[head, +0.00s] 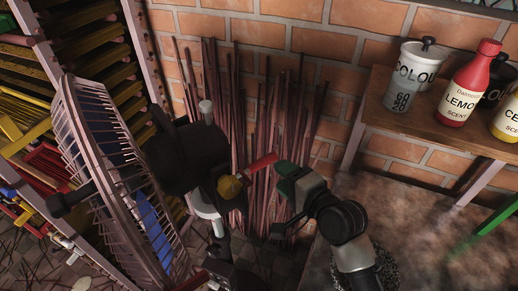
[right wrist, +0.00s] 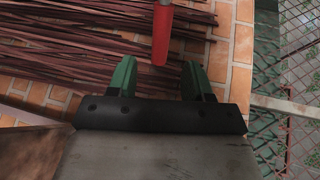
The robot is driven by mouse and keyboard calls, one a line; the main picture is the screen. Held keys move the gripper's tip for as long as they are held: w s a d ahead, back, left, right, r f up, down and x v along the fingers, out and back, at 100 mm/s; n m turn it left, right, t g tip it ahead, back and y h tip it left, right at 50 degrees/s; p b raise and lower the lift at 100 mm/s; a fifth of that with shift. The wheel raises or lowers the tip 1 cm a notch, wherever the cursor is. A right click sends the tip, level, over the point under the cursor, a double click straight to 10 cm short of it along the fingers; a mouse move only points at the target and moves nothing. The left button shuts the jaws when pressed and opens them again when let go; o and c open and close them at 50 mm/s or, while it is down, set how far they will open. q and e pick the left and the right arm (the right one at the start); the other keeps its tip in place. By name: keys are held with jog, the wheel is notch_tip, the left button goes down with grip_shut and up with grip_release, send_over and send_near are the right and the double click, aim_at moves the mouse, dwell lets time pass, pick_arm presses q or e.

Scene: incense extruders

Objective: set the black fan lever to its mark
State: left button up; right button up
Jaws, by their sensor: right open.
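The fan (head: 185,155) has a black motor housing and a pale wire cage, and stands at the left of the head view. A lever with a red handle (head: 262,162) sticks out from its back toward the right. The red handle also shows at the top of the right wrist view (right wrist: 161,35). My right gripper (head: 279,182), with green fingers, is open just right of the handle's free end. In the right wrist view the handle's end lies at the mouth between the fingertips (right wrist: 158,68); contact cannot be told. I cannot make out a mark. My left gripper is out of view.
Bundles of thin dark-red sticks (head: 210,95) lean on the brick wall behind. A wooden table (head: 440,135) at the right holds a white pot and bottles. A rack with slats stands at the left.

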aim_at(266, 165)
jog(key=x, duration=0.5)
jog(key=shift+a+r+p, duration=0.1)
jog(key=shift+a+p, duration=0.2)
jog(key=shift+a, duration=0.1)
jog(key=shift+x, duration=2.2)
jog(key=shift+w+d, duration=0.1)
jog(key=shift+d, duration=0.05)
jog(key=shift+c, duration=1)
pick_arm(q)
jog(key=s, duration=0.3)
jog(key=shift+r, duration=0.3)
pick_arm(e)
grip_shut()
